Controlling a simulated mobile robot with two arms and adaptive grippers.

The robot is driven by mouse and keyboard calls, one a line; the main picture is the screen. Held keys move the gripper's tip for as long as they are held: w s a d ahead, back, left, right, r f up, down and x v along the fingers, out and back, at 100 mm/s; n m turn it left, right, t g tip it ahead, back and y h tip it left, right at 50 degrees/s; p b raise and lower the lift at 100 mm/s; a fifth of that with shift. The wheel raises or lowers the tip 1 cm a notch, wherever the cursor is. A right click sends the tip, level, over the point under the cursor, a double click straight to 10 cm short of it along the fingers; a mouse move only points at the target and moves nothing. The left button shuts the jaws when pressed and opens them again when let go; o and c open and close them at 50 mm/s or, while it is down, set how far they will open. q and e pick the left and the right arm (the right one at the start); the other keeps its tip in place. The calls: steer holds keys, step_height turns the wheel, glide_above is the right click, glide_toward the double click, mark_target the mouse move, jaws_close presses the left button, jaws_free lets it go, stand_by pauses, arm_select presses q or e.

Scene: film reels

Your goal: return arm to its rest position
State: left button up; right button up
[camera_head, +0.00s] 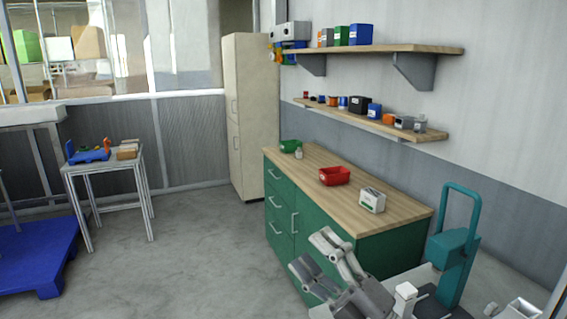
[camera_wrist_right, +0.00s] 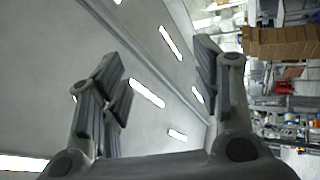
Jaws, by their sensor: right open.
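My right gripper (camera_head: 313,254) is raised at the lower middle of the head view, in front of the green cabinet. Its grey fingers point up and to the left. In the right wrist view my right gripper (camera_wrist_right: 158,82) is open, with a wide empty gap between its two finger pads. That camera looks up at the ceiling with its bright lights. Nothing is held. My left gripper and left arm are not in view.
The green cabinet (camera_head: 285,217) has a wooden top with a red bin (camera_head: 334,176), a green bin (camera_head: 291,146) and a white box (camera_head: 372,200). A teal press-like device (camera_head: 453,250) stands right of my gripper.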

steer(key=w+d+f+m+t+h, duration=0.2)
steer(key=d+f+m+t+h, duration=0.2)
steer(key=d+f+m+h, duration=0.65)
steer(key=s+d+f+m+g+h, duration=0.45)
steer(key=f+m+h, duration=0.25)
steer(key=f+m, duration=0.25)
steer(key=s+f+m+g, duration=0.2)
steer(key=s+f+g, duration=0.5)
steer(key=s, duration=0.5)
steer(key=s+f+m+g, duration=0.2)
steer(key=s+f+g, duration=0.3)
steer(key=s+f, duration=0.55)
step_height(320, 180, down, 24)
steer(key=s+g, duration=0.2)
steer(key=s+d+f, duration=0.2)
steer(key=s+f, duration=1.4)
steer(key=shift+s+d+f+n+g+y+b, duration=0.25)
steer(key=shift+d+f+n+g+y+b, duration=0.1)
steer(key=shift+n, duration=0.05)
